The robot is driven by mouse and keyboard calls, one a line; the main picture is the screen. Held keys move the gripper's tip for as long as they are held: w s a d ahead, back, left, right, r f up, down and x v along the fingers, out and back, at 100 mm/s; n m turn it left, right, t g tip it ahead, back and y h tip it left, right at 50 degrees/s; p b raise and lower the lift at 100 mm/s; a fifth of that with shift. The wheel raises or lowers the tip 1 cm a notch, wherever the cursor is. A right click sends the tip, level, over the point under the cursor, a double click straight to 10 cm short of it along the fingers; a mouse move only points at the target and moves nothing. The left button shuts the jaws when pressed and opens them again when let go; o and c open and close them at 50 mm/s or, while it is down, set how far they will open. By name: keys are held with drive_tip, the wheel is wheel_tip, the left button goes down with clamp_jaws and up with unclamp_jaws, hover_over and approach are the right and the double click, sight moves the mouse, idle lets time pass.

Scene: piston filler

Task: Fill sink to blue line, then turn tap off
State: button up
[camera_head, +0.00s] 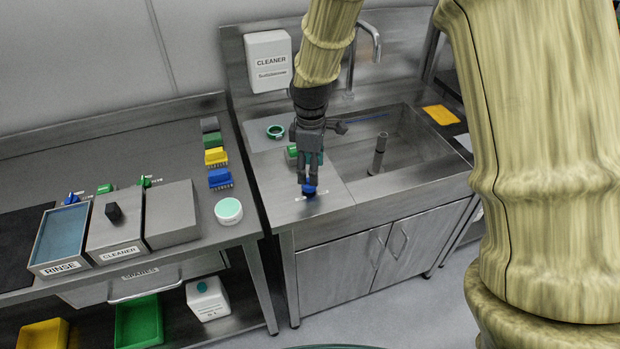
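The steel sink basin (420,154) is at centre right, with an upright grey pipe (378,155) inside. I see no clear water surface in it. A stretch of the blue line (372,118) shows near the basin's back edge. The curved tap spout (375,38) rises behind the sink, its lower part partly behind my arm. A blue knob (309,190) sits on the counter at the front left of the basin. My gripper (309,181) points down right at this knob, fingers close to its top. Whether they grip it is too small to tell.
A green ring (275,131) and a green item (291,151) lie on the sink counter, near my gripper. A cleaner box (269,61) hangs on the backsplash. The left bench holds rinse and cleaner tanks, coloured blocks (220,178) and a round tub (228,210).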

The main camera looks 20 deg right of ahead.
sight(309, 186)
drive_tip(key=shift+s+f+p, duration=0.1)
drive_tip(key=shift+f+p, duration=0.2)
drive_tip(key=shift+f, duration=2.15)
drive_tip(key=shift+c, duration=0.2)
drive_tip(key=c, duration=1)
